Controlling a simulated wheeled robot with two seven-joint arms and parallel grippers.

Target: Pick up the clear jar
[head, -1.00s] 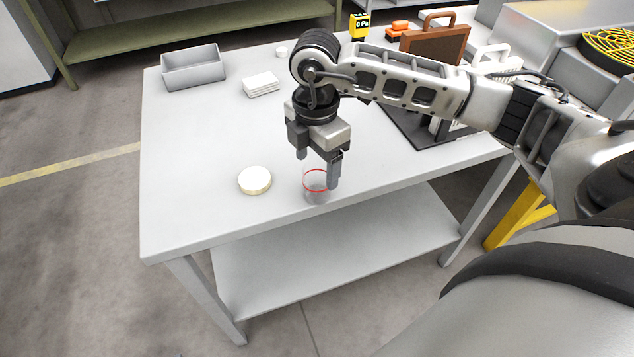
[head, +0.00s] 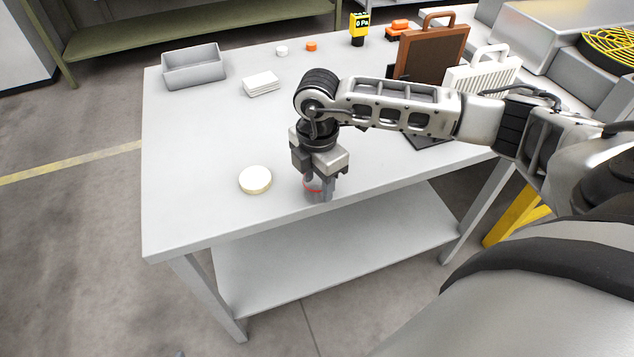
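The clear jar (head: 318,195) with a red rim stands near the front edge of the grey table (head: 210,215). My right gripper (head: 319,190) points straight down over the jar, with its fingers low at the rim, one on either side. The fingers partly cover the jar, and I cannot tell whether they touch its wall. My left gripper is not in the head view.
A round cream lid-like disc (head: 255,180) lies left of the jar. A grey bin (head: 194,66) and a white stack (head: 260,84) are at the back left. A brown panel (head: 432,52) and a white ribbed panel (head: 482,75) stand at the back right.

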